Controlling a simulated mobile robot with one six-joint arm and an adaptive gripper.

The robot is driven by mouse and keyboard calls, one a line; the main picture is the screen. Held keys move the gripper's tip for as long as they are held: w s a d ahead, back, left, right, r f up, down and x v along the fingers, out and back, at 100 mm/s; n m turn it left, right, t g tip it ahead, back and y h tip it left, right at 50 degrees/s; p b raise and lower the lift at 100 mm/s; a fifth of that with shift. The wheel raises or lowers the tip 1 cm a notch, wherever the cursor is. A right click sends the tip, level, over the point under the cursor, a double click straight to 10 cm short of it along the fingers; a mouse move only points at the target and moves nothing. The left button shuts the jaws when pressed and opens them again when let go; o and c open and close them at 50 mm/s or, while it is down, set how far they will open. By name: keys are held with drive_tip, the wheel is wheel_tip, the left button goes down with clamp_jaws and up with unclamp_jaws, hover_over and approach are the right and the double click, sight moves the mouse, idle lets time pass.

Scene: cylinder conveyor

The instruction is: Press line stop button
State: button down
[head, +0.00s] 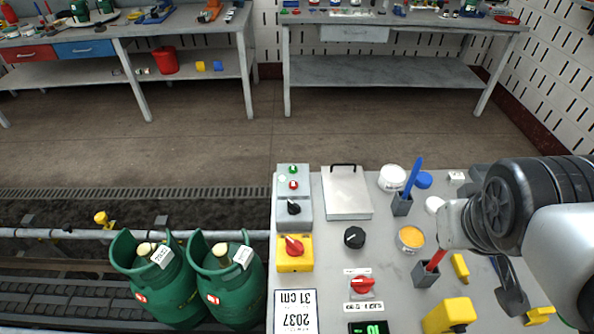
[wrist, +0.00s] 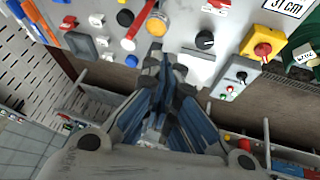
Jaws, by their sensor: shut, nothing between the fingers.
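A grey button box (head: 304,213) stands at the panel's left edge, with a green button (head: 293,169), a red button (head: 293,185) and a black knob (head: 293,207). In the wrist view the box (wrist: 238,77) is at the right, its red button (wrist: 229,90) near the lower end. I cannot read which control is labelled line stop. My gripper (wrist: 164,62) is shut and empty in the wrist view, apart from the button box. In the head view my arm is at the right; the fingertips are not clear.
Green gas cylinders (head: 165,285) stand on the conveyor left of the panel. Workbenches (head: 400,72) stand across the floor.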

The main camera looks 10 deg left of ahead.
drive_tip(key=w+a+r+n+t+p, duration=0.1)
drive_tip(key=w+a+n+p, duration=0.15)
drive_tip(key=w, duration=0.65)
drive_tip(key=w+a+r+n+t+y+p, duration=0.1)
drive_tip(key=w+a+n+p, duration=0.2)
drive_tip(key=w, duration=0.6)
drive_tip(key=w+a+r+n+t+p, duration=0.1)
drive_tip(key=w+a+n, duration=0.25)
drive_tip(key=w, duration=0.45)
drive_tip(key=w+a+f+n+y+p, duration=0.2)
drive_tip(key=w+a+f, duration=0.15)
drive_tip(key=a, duration=0.25)
drive_tip(key=w+a+f+n+y+p, duration=0.2)
drive_tip(key=w+a+f+n, duration=0.1)
drive_tip(key=a+f, duration=0.3)
drive_tip(key=s+a+f+n+g+y+p, duration=0.2)
drive_tip(key=s+a+f+n+g+y, duration=0.1)
drive_tip(key=a+f, duration=0.6)
drive_tip(key=a+n, duration=0.1)
drive_tip(key=a, duration=0.1)
drive_tip(key=shift+a+f+n+g+y, duration=0.3)
drive_tip(key=shift+a+f+y, duration=0.05)
drive_tip(key=shift+a+y, duration=0.05)
drive_tip(key=b, duration=0.8)
hover_over(292, 186)
wheel_tip(292, 186, down, 8)
drive_tip(key=shift+a, duration=0.1)
drive_tip(key=shift+f, duration=0.4)
